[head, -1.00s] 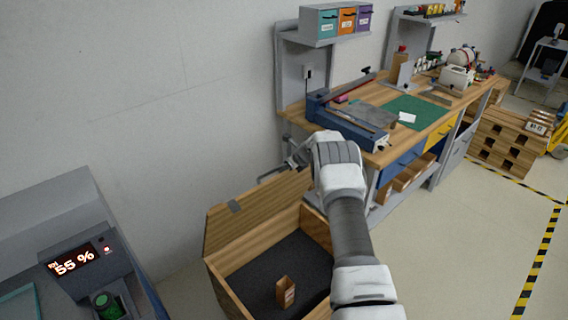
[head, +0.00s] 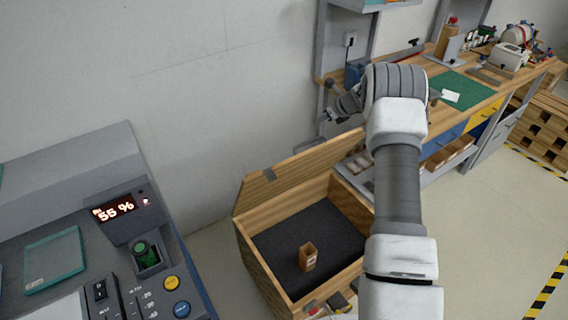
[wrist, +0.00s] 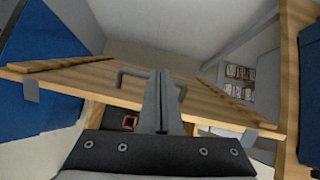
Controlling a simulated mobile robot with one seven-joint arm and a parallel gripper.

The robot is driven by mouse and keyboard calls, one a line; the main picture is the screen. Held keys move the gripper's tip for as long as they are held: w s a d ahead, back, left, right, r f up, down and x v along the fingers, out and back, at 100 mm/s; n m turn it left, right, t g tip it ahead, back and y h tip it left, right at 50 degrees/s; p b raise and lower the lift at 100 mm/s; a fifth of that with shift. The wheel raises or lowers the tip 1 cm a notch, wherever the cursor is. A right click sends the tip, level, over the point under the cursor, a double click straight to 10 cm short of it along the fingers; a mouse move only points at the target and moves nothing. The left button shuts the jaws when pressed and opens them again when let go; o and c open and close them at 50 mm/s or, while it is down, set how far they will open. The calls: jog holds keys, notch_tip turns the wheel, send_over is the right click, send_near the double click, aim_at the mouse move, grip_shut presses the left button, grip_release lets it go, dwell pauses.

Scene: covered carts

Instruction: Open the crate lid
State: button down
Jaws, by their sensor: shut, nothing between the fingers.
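The wooden crate (head: 262,273) stands open on the floor by the wall. Its lid (head: 290,178) is raised and tilted up along the crate's wall side. In the wrist view the lid (wrist: 75,77) spans the picture, with a grey bar handle (wrist: 121,76) on it. My gripper (head: 327,117) is by the lid's upper right edge. In the wrist view its fingers (wrist: 160,80) are together and empty, overlapping the handle; I cannot tell whether they touch it. My arm hides part of the crate's right side.
A small open box (head: 308,257) stands on the crate's dark floor. A grey control console (head: 110,215) is at left. A workbench (head: 480,95) with tools stands behind my arm at right. Open floor (head: 480,235) lies at right.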

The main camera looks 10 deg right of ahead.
jog(key=s+a+t+y+b, duration=0.25)
jog(key=s+a+b, duration=0.55)
jog(key=b, duration=0.6)
jog(key=m+t+h+b, duration=0.1)
jog(key=m+t+b, duration=0.1)
jog(key=b, duration=1)
send_near(278, 164)
jog(key=w+a+f, duration=0.1)
jog(key=w+f+b, duration=0.1)
jog(key=w+f, duration=0.1)
jog(key=w+a+f, duration=0.1)
jog(key=w+f, duration=0.1)
jog(key=shift+a+b, duration=0.3)
jog(key=shift+b, duration=0.05)
jog(key=shift+w+a+r+p, duration=0.2)
jog(key=shift+w+r, duration=0.15)
jog(key=shift+w, duration=0.15)
jog(key=shift+w+a+r+p, duration=0.2)
jog(key=shift+w+r, duration=0.2)
jog(key=shift+w, duration=0.15)
jog(key=shift+w+a+r, duration=0.2)
jog(key=shift+w+a, duration=0.05)
jog(key=shift+w, duration=0.35)
jog(key=shift+f, duration=0.1)
